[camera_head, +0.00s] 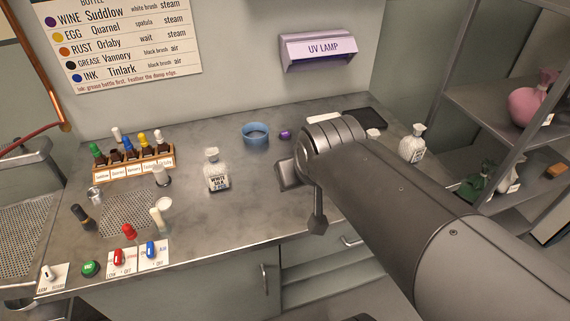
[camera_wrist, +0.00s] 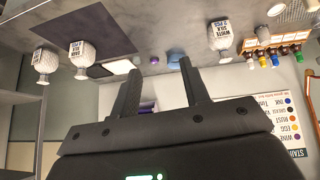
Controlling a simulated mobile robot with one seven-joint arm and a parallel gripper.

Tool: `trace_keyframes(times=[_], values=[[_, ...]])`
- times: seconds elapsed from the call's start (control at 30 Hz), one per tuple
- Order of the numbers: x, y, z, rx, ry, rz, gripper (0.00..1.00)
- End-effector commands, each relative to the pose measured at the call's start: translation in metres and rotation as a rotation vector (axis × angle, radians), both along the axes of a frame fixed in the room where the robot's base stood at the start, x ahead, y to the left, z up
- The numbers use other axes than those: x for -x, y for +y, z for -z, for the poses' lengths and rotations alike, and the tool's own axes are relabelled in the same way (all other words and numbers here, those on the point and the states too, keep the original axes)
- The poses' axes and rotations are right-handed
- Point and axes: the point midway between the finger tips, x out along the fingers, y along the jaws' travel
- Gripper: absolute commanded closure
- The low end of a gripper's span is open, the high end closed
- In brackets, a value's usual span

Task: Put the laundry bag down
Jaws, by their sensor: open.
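The bags look like small whitish sacks with narrow tied necks and printed labels. One labelled WHITE SILK (camera_head: 217,172) stands upright on the bench left of my arm; it also shows in the wrist view (camera_wrist: 221,36). Another labelled sack (camera_head: 411,145) stands at the bench's right end. In the wrist view, a sack with a label that seems to read DARK SILK (camera_wrist: 82,62) and another sack (camera_wrist: 44,63) stand at the left. My gripper (camera_wrist: 160,72) is open, with nothing between its fingers. In the head view my arm hides most of it.
A blue bowl (camera_head: 256,133) and a small purple item (camera_head: 285,134) stand at the back. A bottle rack (camera_head: 135,164), brushes and switches fill the bench's left. A shelf unit (camera_head: 490,98) at right holds a pink bag (camera_head: 531,103) and a green bag (camera_head: 477,184). A UV lamp (camera_head: 318,49) hangs on the wall.

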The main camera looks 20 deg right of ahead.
Motion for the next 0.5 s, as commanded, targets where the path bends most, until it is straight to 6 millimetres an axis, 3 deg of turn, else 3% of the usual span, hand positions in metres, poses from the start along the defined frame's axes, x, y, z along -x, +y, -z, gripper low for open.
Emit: trace_keyframes(times=[0.1,0.2,0.5], values=[[0.033,0.012,-0.003,-0.041,0.067,-0.002,0.58],[0.048,0.018,-0.003,-0.062,0.104,-0.006,0.58],[0.055,0.02,-0.002,-0.069,0.122,-0.009,0.58]])
